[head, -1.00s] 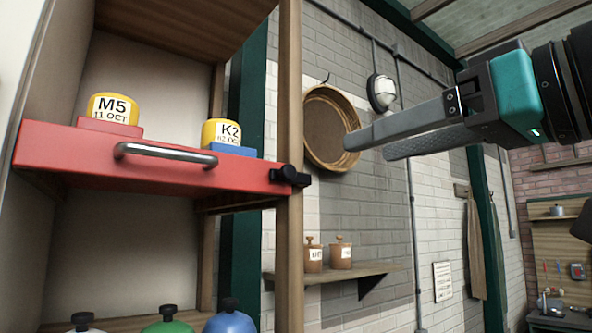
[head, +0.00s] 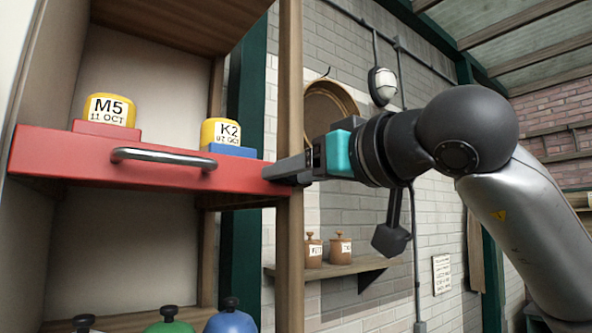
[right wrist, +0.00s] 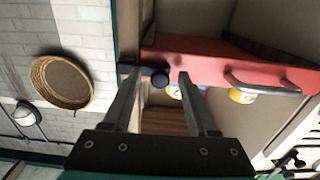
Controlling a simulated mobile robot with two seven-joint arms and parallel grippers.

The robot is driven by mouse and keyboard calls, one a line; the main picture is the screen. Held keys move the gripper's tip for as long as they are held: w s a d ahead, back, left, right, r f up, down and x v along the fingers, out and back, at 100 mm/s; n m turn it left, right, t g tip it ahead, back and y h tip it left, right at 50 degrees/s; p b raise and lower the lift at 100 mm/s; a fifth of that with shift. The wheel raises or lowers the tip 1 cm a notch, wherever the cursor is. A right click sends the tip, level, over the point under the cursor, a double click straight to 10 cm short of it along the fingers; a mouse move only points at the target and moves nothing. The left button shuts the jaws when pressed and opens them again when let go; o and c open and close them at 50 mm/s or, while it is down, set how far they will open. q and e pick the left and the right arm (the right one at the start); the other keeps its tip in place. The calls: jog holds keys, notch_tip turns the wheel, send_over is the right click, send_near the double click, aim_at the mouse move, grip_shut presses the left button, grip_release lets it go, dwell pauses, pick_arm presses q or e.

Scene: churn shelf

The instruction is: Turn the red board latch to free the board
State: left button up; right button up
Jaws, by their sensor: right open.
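The red board (head: 60,158) spans the shelf bay and has a metal handle (head: 165,157). Its latch is a black knob (right wrist: 160,78) at the board's end by the wooden post, seen in the right wrist view. In the head view my gripper hides the latch. My right gripper (head: 283,170) is at the post with its fingers pointing left at the board's end. In the right wrist view its two fingers (right wrist: 156,80) are apart, with the knob showing between their tips. I cannot tell whether they touch it. My left gripper is not in view.
Yellow pots labelled M5 (head: 110,110) and K2 (head: 220,132) stand behind the board on red and blue blocks. The wooden post (head: 290,260) is beside the gripper. A wall shelf (head: 335,268) with two brown jars is below my arm. A round basket (right wrist: 62,83) hangs on the wall.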

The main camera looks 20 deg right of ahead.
grip_shut()
dwell(0.4)
